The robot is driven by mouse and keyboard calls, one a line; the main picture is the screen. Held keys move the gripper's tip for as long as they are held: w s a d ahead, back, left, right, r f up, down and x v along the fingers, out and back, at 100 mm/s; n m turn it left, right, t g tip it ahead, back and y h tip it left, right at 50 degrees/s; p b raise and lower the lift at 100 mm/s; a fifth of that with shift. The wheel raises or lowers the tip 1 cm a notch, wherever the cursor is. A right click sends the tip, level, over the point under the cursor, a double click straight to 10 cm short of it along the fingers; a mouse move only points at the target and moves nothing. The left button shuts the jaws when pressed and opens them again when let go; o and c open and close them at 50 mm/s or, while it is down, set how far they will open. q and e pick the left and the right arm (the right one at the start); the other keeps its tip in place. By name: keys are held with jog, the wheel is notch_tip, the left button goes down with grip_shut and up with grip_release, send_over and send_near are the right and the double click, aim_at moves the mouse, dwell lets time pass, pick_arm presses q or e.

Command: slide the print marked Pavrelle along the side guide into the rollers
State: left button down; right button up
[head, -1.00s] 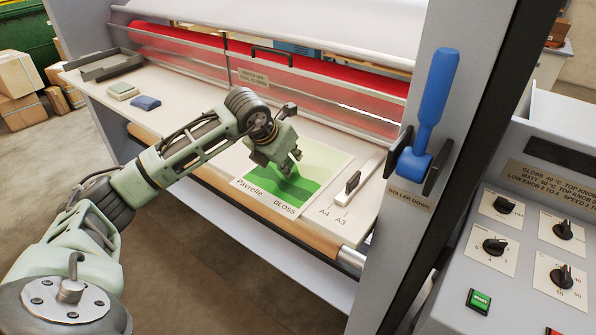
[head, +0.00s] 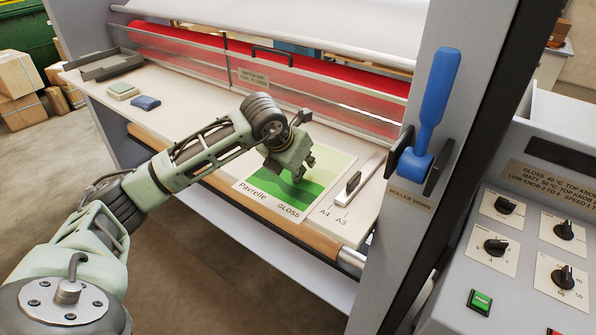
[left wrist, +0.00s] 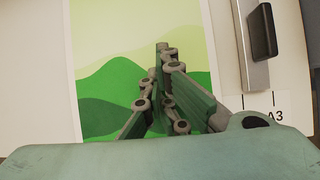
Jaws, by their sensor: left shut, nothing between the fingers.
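The print marked Pavrelle (head: 325,160), with green hills and the word GLOSS, lies flat on the feed table. My left gripper (head: 297,176) is shut and empty, its fingertips down at the middle of the print; it appears to touch it. In the left wrist view the closed fingers (left wrist: 163,50) hide part of the print (left wrist: 110,85). The side guide (head: 366,174), a pale bar with a dark knob, lies to the right of the print with a narrow strip of table between them. The red roller (head: 330,88) lies behind a clear guard (head: 200,65). My right gripper is out of view.
The feed table (head: 190,120) has bare room left of the print. A blue pad (head: 145,103), a pale green block (head: 122,91) and a grey tray (head: 105,66) sit at its left. A blue lever (head: 432,100) stands on the right post, beside a control panel (head: 520,225).

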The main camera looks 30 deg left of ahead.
aim_at(327, 183)
pick_arm(q)
jog(key=shift+w+d+b, duration=0.1)
jog(key=shift+d+b, duration=0.2)
jog(key=shift+d, duration=1.3)
jog(key=shift+f, duration=0.1)
jog(key=shift+d+f, duration=0.1)
jog(key=shift+d, duration=0.65)
jog(key=shift+d+b, duration=0.1)
jog(key=shift+b, duration=0.25)
jog(key=shift+w+d+f, duration=0.1)
jog(key=shift+d, duration=0.3)
